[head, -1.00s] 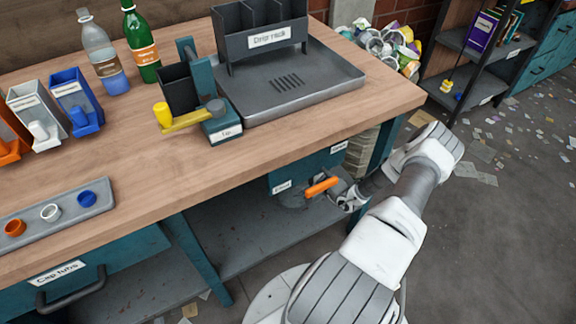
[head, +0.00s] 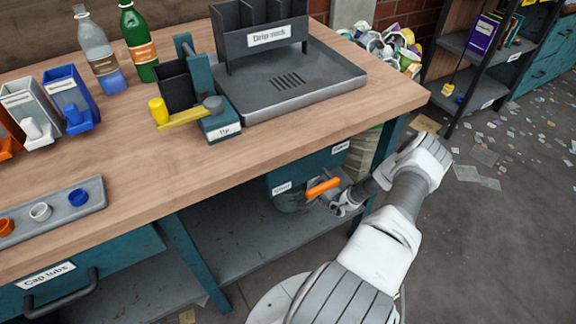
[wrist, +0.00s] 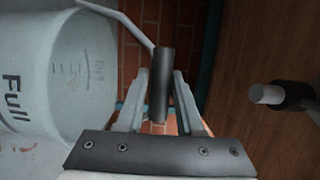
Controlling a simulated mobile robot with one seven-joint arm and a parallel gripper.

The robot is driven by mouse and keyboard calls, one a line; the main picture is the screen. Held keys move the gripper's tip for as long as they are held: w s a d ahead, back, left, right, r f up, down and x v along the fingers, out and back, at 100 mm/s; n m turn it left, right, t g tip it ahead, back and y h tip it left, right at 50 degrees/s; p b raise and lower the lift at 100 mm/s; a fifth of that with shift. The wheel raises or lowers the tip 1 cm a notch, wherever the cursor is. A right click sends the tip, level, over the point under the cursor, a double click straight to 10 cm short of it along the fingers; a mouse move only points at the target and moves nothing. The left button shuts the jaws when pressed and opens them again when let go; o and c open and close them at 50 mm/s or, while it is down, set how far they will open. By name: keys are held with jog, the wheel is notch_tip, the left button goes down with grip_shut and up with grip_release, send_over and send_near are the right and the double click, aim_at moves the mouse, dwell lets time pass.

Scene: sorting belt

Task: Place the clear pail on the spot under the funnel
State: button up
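The clear pail (wrist: 55,75) fills the left of the wrist view, cloudy and pale, with "Full" printed in dark letters. Its wire handle runs to a grey cylindrical grip (wrist: 161,88). My gripper (wrist: 160,75) has its two fingers closed on either side of that grip. In the head view my gripper (head: 345,203) is below the bench edge, beside an orange bar (head: 323,188). A dim, rounded grey shape (head: 290,203) shows below the teal panel there; I cannot tell if it is the pail. I cannot make out the funnel or the spot.
A dark fitting with a white peg (wrist: 270,94) is at the wrist view's right.

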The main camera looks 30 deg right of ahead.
jog(key=shift+o, duration=1.3)
jog(key=shift+r, duration=0.1)
jog(key=shift+s+r, duration=0.15)
jog(key=shift+r, duration=0.05)
jog(key=p+v, duration=0.3)
jog(key=v, duration=0.8)
jog(key=shift+s, duration=0.35)
jog(key=shift+d+f, duration=0.1)
jog(key=shift+d, duration=0.05)
